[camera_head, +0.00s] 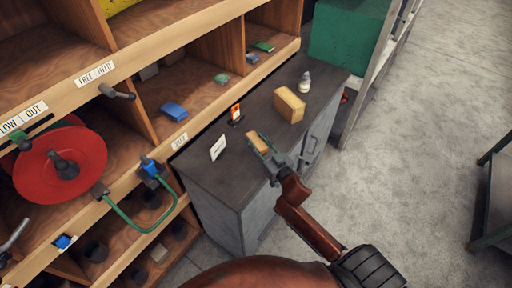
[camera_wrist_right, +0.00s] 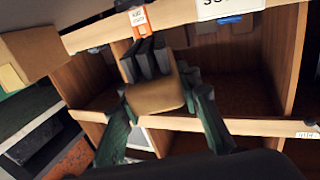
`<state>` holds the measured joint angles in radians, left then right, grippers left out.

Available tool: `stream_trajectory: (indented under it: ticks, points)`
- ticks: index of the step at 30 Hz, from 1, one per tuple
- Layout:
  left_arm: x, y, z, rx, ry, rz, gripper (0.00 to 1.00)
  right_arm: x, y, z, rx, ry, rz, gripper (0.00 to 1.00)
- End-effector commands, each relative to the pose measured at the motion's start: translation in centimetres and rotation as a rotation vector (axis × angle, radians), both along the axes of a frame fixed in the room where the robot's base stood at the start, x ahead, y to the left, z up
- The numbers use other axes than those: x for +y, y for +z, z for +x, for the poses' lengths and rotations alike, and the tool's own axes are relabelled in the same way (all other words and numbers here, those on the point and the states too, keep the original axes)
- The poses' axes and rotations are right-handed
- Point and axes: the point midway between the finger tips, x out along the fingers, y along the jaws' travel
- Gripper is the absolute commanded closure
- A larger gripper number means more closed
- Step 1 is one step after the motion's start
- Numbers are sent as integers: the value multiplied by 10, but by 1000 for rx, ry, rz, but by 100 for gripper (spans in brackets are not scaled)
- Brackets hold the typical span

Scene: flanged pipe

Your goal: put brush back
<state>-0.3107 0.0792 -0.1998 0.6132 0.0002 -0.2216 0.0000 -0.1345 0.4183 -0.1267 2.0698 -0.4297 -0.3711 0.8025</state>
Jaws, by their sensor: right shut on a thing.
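The brush (camera_head: 258,143) has a tan wooden body. In the right wrist view its tan block (camera_wrist_right: 155,95) carries dark bristles (camera_wrist_right: 148,57) pointing away from my gripper. My right gripper (camera_head: 266,150) is shut on the block, with one green finger on each side of it in the right wrist view (camera_wrist_right: 165,112). In the head view the gripper and brush are over the dark cabinet top (camera_head: 262,182). I cannot tell how high above it they are. My left gripper is not in view.
On the cabinet are a tan box (camera_head: 289,106), a white bottle (camera_head: 305,82), an orange-labelled item (camera_head: 236,114) and a white card (camera_head: 218,148). Wooden shelves (camera_head: 195,88) run along the left, with a red disc (camera_head: 60,165) and a green-framed tool (camera_head: 143,228). Open floor (camera_head: 425,130) lies right.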

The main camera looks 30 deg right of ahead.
Motion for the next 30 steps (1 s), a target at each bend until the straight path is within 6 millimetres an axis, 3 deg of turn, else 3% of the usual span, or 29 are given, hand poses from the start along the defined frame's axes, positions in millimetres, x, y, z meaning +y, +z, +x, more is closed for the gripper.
stream_trajectory:
  ticks: [1,6,13,19,30]
  points:
    - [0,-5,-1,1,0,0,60,-4,-14,8,3,-2,-1,98]
    - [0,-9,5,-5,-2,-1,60,-11,-33,23,1,0,0,98]
    - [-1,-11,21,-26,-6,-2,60,-15,-44,31,1,0,0,98]
    - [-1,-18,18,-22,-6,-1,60,-15,-73,32,3,0,2,98]
    - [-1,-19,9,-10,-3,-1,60,-15,-77,31,0,1,0,98]
